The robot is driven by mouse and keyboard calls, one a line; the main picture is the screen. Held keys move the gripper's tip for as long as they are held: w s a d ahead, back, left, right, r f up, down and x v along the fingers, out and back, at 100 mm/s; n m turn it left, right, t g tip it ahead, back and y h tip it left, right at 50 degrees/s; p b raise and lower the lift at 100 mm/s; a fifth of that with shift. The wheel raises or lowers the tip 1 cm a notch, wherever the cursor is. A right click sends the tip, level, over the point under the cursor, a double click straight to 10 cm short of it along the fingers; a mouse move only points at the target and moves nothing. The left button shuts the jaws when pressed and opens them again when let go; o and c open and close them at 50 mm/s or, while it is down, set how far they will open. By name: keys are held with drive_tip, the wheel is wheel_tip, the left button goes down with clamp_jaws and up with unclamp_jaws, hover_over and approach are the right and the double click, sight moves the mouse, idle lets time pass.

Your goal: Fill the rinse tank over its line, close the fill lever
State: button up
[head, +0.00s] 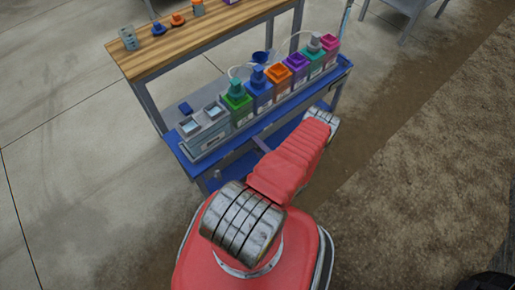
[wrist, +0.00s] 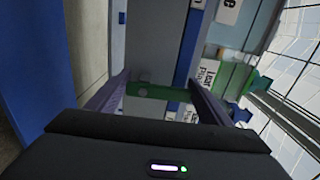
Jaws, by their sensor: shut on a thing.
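In the wrist view my gripper (wrist: 160,80) has its two dark purple fingers on either side of a green bar (wrist: 152,91). It is shut on this bar, which looks like the fill lever. In the head view a grey twin tank (head: 207,136) stands at the left end of the blue bench, with two openings that show pale blue inside. I cannot tell which half is the rinse tank, and its level line is too small to see. My arm reaches over the bench front, and my gripper is mostly hidden there.
Several coloured containers, among them a green one (head: 238,108) and an orange one (head: 279,86), stand in a row on the blue bench (head: 340,72). A wooden table (head: 190,38) with small parts stands behind. The floor left of the bench is clear.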

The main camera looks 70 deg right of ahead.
drive_tip(key=shift+w+a+f, duration=0.2)
drive_tip(key=shift+a, duration=0.15)
drive_tip(key=o, duration=1.5)
drive_tip(key=shift+d+r, duration=0.1)
drive_tip(key=shift+d, duration=0.15)
drive_tip(key=shift+s, duration=0.1)
drive_tip(key=shift+v, duration=0.8)
drive_tip(key=v, duration=1.2)
